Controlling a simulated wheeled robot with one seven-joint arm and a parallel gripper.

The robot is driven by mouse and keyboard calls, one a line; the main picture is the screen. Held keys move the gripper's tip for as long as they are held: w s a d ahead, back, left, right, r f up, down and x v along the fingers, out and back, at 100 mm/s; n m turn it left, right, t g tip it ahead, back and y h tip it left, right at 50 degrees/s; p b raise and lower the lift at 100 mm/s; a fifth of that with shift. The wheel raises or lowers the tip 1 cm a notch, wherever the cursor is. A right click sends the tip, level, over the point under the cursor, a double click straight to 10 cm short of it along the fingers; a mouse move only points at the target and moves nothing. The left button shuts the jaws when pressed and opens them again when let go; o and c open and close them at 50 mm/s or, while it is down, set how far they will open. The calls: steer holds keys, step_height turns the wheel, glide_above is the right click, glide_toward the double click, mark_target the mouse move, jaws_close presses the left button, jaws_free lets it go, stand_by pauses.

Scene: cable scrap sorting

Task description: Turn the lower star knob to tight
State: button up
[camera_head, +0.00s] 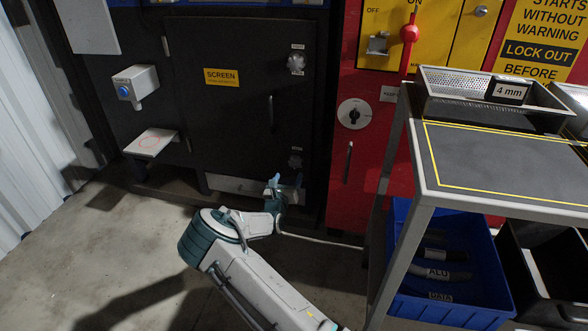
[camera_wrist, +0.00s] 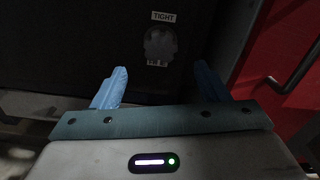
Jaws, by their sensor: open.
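The lower star knob (camera_head: 295,162) is a dark grey lobed knob low on the right side of the black screen door (camera_head: 225,115), with a small label above it. In the wrist view the lower star knob (camera_wrist: 159,47) is dim and sits under a white TIGHT label (camera_wrist: 164,16). My gripper (camera_head: 286,182) is below the knob in the head view. In the wrist view my gripper (camera_wrist: 160,78) has its two blue fingers spread wide, with nothing between them. The knob lies ahead of the fingers, roughly between them and apart from both.
An upper star knob (camera_head: 296,62) is on the same door, above a vertical handle (camera_head: 271,114). A red cabinet (camera_head: 345,185) stands to the right, with a rotary switch (camera_head: 354,114) and handle. A metal table (camera_head: 480,165) and blue bin (camera_head: 400,285) are farther right. Open floor lies left.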

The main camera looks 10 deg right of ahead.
mark_target(294, 163)
steer(key=b+x, duration=0.3)
steer(key=x, duration=0.4)
steer(key=shift+w+d+f, duration=0.15)
steer(key=shift+w, duration=0.15)
steer(key=shift+w+d, duration=0.25)
steer(key=shift+w, duration=0.45)
steer(key=c, duration=1)
